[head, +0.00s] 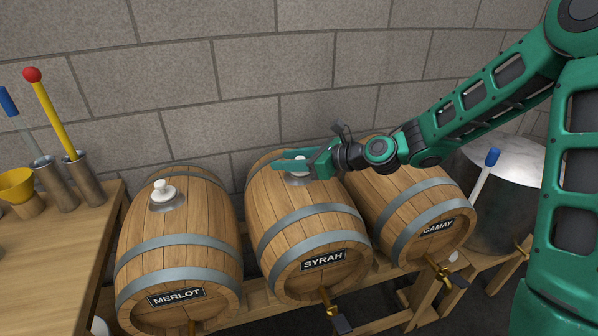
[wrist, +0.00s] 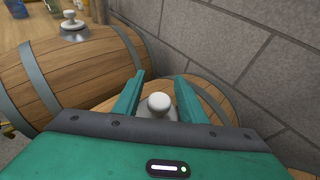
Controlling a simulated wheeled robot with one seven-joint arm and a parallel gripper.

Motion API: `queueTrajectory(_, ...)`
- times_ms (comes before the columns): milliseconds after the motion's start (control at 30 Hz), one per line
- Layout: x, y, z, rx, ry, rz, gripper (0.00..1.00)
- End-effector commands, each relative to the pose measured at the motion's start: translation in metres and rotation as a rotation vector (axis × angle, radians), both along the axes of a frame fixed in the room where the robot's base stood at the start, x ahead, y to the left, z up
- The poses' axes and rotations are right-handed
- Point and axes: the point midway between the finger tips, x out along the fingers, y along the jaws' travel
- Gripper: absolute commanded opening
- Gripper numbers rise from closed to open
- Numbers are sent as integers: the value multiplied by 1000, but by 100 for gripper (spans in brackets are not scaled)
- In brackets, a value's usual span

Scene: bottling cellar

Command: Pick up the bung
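A white bung (wrist: 159,103) with a rounded knob sits on the grey plate on top of the Syrah barrel (head: 310,222). It also shows in the head view (head: 300,160), partly behind my gripper (head: 292,166). My gripper (wrist: 160,82) is open in the wrist view, with one finger on each side of the bung and visible gaps between. A second white bung (head: 163,190) sits on the Merlot barrel (head: 180,248); it shows in the wrist view (wrist: 70,18) at upper left. The top of the Gamay barrel (head: 412,205) is mostly hidden behind my arm.
The barrels lie on a wooden rack (head: 262,308) close to the stone block wall (head: 220,70). A wooden table (head: 50,250) at left bears metal cups (head: 82,183) and a yellow funnel (head: 15,185). A steel vessel (head: 505,200) stands at right.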

Motion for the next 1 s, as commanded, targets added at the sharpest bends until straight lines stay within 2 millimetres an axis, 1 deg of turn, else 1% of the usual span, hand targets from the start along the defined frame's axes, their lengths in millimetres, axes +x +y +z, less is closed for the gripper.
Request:
queueTrajectory(33,0,0,0,0,0,0,25)
queueTrajectory(133,0,0,0,0,0,0,1)
queueTrajectory(167,0,0,0,0,0,0,0)
queueTrajectory(467,0,-1,1,0,0,-1,0)
queueTrajectory(633,0,-1,8,0,-2,-1,0)
queueTrajectory(767,0,0,21,-1,-3,0,0)
queueTrajectory(900,0,0,43,-1,-6,0,0)
queueTrajectory(1000,-17,12,53,-3,-4,4,0)
